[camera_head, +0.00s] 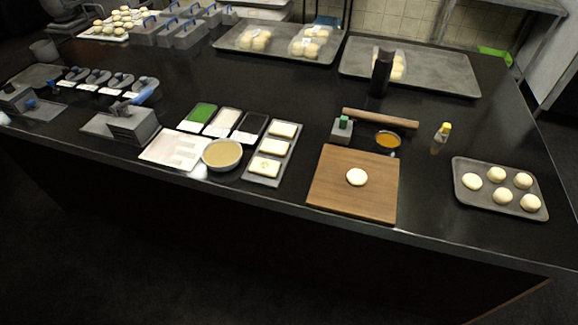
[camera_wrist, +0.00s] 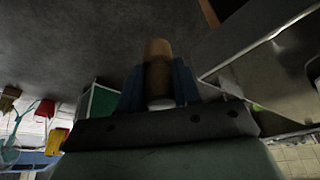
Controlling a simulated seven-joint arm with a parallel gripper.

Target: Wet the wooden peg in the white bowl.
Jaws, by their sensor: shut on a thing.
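My gripper (camera_wrist: 159,82) shows only in the wrist view, its two blue fingers shut on the wooden peg (camera_wrist: 158,54). The peg is a brown cylinder with a pale end between the fingers, and it points away from the palm against a dark grey background. The white bowl (camera_head: 222,168) stands on the black counter in the head view, left of centre, and holds a beige content. The bowl is not recognisable in the wrist view, and my gripper does not show in the head view, so I cannot tell the distance between them.
A white patterned board (camera_head: 165,150) lies left of the bowl, and a grey tray with pale square pieces (camera_head: 260,181) lies right of it. Green, white and black shallow trays lie behind. A wooden board (camera_head: 330,190) bears a dough round.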

